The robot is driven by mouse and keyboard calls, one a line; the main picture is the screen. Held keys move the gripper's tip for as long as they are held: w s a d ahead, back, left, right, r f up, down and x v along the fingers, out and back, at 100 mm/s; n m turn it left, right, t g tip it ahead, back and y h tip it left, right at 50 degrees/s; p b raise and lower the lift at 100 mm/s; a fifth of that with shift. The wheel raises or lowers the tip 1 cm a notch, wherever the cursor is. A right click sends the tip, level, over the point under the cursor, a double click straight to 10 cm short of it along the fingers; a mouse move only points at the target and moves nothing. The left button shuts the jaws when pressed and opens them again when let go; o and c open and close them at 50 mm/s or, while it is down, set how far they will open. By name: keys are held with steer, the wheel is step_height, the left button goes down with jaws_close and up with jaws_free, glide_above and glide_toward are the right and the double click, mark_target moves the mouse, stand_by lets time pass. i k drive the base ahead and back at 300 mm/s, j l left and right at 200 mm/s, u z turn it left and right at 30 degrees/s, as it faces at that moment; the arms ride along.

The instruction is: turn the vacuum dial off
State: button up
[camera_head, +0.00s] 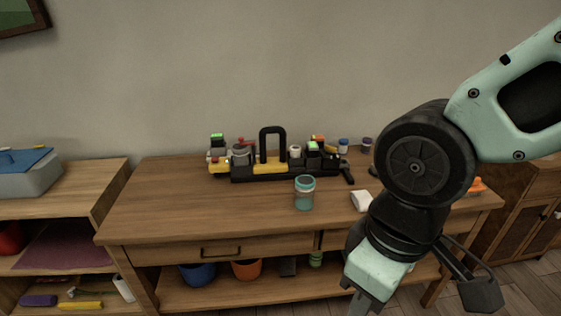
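I cannot make out a vacuum or its dial for certain in the head view. A black and yellow caddy (270,168) with an upright black handle stands at the back of the wooden workbench (160,200). It holds several small items, too small to tell whether one bears a dial. My gripper (366,300) is at the lower right, pointing down in front of the bench. Its tips are partly cut off by the lower picture edge, so its opening does not show. It appears apart from the items on the bench.
A teal-banded jar (305,192) and a white block (361,201) stand on the bench. Small jars (344,146) stand behind. Blue (197,274) and orange (246,269) pots sit on the lower shelf. A grey box with a blue lid (25,173) is left. The bench's left top is clear.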

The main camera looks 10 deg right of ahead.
mark_target(330, 150)
steer(key=i+l, duration=0.15)
steer(key=i, duration=0.3)
steer(key=i+l, duration=0.2)
steer(key=i, duration=0.25)
steer(key=i+l, duration=0.15)
steer(key=i, duration=0.3)
